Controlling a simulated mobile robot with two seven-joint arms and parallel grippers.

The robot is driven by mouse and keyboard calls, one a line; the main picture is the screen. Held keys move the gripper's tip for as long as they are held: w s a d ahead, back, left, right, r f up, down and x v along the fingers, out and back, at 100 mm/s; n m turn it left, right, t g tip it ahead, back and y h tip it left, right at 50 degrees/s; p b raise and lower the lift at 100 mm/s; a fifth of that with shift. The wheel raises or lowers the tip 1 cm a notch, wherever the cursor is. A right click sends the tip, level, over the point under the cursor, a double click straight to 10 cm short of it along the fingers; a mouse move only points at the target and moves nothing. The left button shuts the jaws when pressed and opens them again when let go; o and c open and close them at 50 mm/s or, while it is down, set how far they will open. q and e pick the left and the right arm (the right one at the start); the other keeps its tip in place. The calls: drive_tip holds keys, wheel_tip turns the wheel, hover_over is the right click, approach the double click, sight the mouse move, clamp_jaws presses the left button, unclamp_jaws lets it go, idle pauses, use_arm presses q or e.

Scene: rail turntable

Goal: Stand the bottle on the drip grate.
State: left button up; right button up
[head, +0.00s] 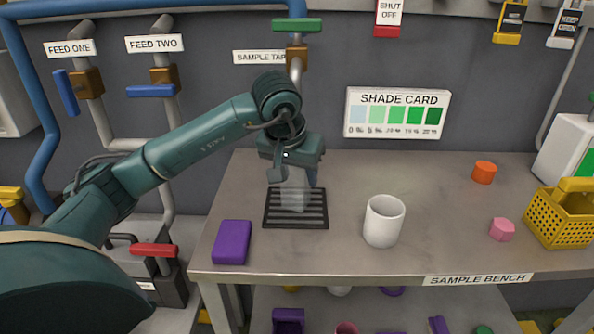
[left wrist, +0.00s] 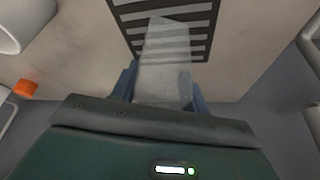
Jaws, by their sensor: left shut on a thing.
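The bottle (head: 295,193) is clear and pale. My left gripper (head: 292,170) is shut on its upper part from above. The bottle looks upright over the black slatted drip grate (head: 268,222) on the bench; I cannot tell whether its base touches the grate. In the left wrist view the bottle (left wrist: 165,65) sits between the blue fingers of the gripper (left wrist: 160,85), with its far end over the slats of the grate (left wrist: 205,15). My right gripper is not in view.
The sample bench (head: 345,195) holds a white cup (head: 384,222) right of the grate and a purple block (head: 232,242) to the left. An orange cylinder (head: 484,172), a pink block (head: 502,229) and a yellow basket (head: 560,218) stand farther right. The sample tap (head: 296,60) is above.

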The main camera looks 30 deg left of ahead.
use_arm(q)
drive_tip(key=shift+a+f, duration=0.1)
drive_tip(key=shift+f, duration=0.1)
drive_tip(key=o, duration=1)
drive_tip(key=shift+r, duration=0.55)
drive_tip(key=s, duration=0.3)
drive_tip(key=s+d+b, duration=0.1)
drive_tip(key=s, duration=0.6)
drive_tip(key=shift+s+d+r, duration=0.15)
drive_tip(key=shift+s+d, duration=0.25)
drive_tip(key=shift+s+d+b, duration=0.1)
drive_tip(key=shift+s+b, duration=0.2)
drive_tip(key=shift+s, duration=0.4)
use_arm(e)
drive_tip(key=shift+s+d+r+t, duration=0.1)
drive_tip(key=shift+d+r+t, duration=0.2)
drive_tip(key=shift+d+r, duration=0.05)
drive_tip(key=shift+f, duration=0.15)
